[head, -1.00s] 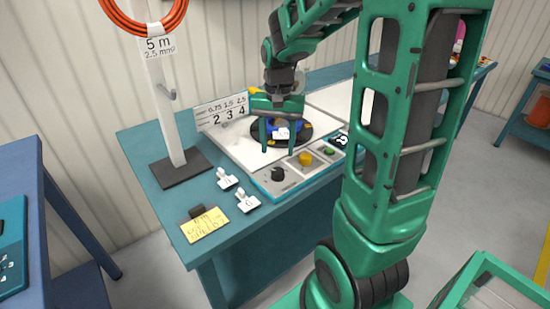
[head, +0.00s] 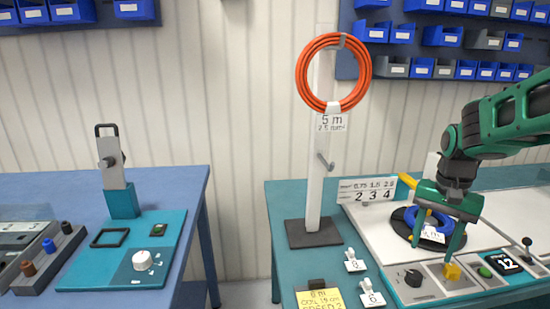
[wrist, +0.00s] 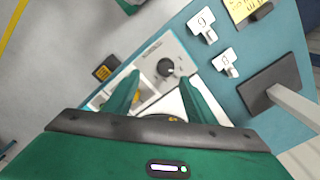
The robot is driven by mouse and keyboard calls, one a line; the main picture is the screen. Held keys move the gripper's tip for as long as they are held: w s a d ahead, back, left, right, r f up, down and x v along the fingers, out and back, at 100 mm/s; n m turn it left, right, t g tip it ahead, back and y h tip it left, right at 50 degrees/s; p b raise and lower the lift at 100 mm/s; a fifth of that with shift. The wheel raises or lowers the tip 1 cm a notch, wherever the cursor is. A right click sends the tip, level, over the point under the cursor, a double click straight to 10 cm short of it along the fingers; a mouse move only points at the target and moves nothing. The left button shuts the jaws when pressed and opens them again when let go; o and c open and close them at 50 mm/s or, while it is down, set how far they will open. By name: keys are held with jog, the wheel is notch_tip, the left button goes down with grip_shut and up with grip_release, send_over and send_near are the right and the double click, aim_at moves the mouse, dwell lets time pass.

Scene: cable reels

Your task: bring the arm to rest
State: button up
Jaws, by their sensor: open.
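My gripper (head: 432,242) is at the right of the head view, fingers pointing down over the white and teal machine (head: 375,228). Its two green fingers are spread with nothing seen between them. Behind the fingers, a blue cable coil (head: 432,217) with a white tag lies on a black round plate. In the wrist view the open fingers (wrist: 152,90) are above the machine's front panel with its black knob (wrist: 165,67). Whether the fingertips touch anything is hard to tell.
An orange cable coil (head: 302,75) hangs on a white post (head: 316,190) left of the machine. White numbered tags (head: 355,262) and a yellow note (head: 320,299) lie on the teal table. A blue bench (head: 188,190) stands left, across a gap.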

jog(key=s+n, duration=0.2)
jog(key=s, duration=1.7)
jog(key=shift+a+f+n, duration=0.3)
jog(key=shift+n, duration=0.1)
